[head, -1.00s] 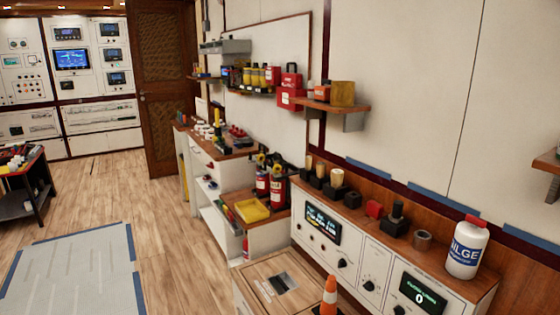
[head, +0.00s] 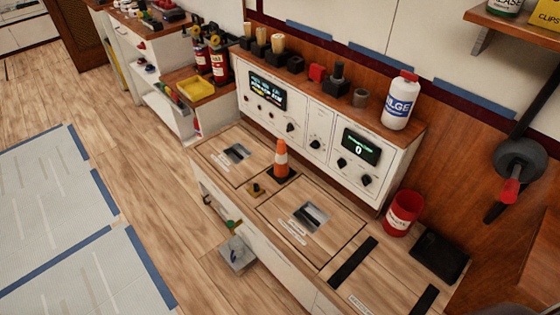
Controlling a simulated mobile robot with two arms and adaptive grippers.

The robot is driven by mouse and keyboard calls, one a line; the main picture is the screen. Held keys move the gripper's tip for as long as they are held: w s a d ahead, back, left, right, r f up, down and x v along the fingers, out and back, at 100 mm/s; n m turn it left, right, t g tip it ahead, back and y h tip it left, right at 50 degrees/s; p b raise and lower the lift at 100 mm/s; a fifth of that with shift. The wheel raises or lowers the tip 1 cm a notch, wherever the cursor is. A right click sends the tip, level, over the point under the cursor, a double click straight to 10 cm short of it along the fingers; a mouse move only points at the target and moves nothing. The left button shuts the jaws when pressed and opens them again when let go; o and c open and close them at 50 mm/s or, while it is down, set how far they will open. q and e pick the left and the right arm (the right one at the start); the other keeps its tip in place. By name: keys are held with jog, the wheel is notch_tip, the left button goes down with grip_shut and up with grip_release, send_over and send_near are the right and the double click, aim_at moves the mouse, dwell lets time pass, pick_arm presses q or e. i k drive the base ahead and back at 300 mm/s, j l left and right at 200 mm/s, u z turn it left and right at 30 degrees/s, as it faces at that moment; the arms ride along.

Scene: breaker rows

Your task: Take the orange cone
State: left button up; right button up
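The orange cone (head: 281,160) with a white band and a dark square base stands upright on the wooden bench top (head: 330,237), in front of the white control panel. It sits between two framed hatch panels with metal recesses. Neither of my grippers shows in the head view.
A small dark and yellow item (head: 255,189) lies just left of the cone. A red bucket (head: 403,213) and a black tray (head: 440,255) stand at the right. The white control panel (head: 318,132) rises behind, with a white bottle (head: 400,101) on top. Floor at left is mostly clear.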

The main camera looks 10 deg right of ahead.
aim_at(281, 173)
jog(key=z, duration=0.3)
jog(key=i+j+z, duration=0.2)
jog(key=j+z, duration=0.15)
jog(key=i+j+z, duration=0.1)
jog(key=j+z, duration=0.2)
jog(key=j, duration=0.15)
jog(key=i+j+z, duration=0.1)
jog(key=j+z, duration=0.25)
jog(key=j, duration=0.05)
